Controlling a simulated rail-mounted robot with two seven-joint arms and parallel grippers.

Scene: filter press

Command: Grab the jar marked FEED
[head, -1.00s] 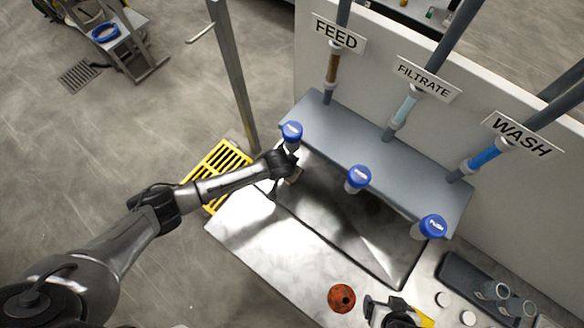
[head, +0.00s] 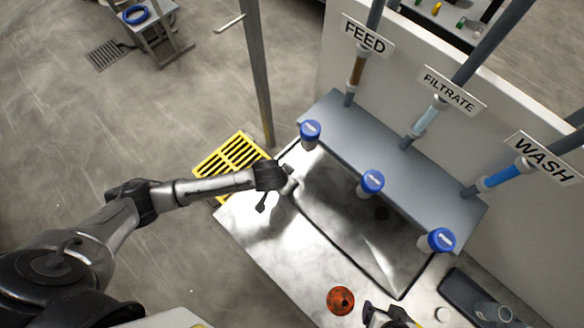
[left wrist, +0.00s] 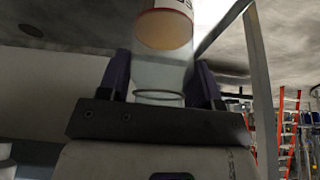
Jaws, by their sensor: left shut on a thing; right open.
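In the left wrist view a clear jar (left wrist: 160,76) stands between the two dark fingers of my left gripper (left wrist: 163,84), which is shut on it. The jar holds something tan. Its label is cut off by the top edge, so I cannot read its mark. I do not make out this jar in the head view. The FEED sign (head: 366,36) hangs on the leftmost pipe.
Two more blue-topped taps (head: 372,182) line the grey shelf (head: 400,165). An orange round thing (head: 340,300), a yellow-and-black tool (head: 390,316) and a dark tray (head: 465,290) with clear jars (head: 493,311) lie at the front. A metal post (head: 255,75) stands left.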

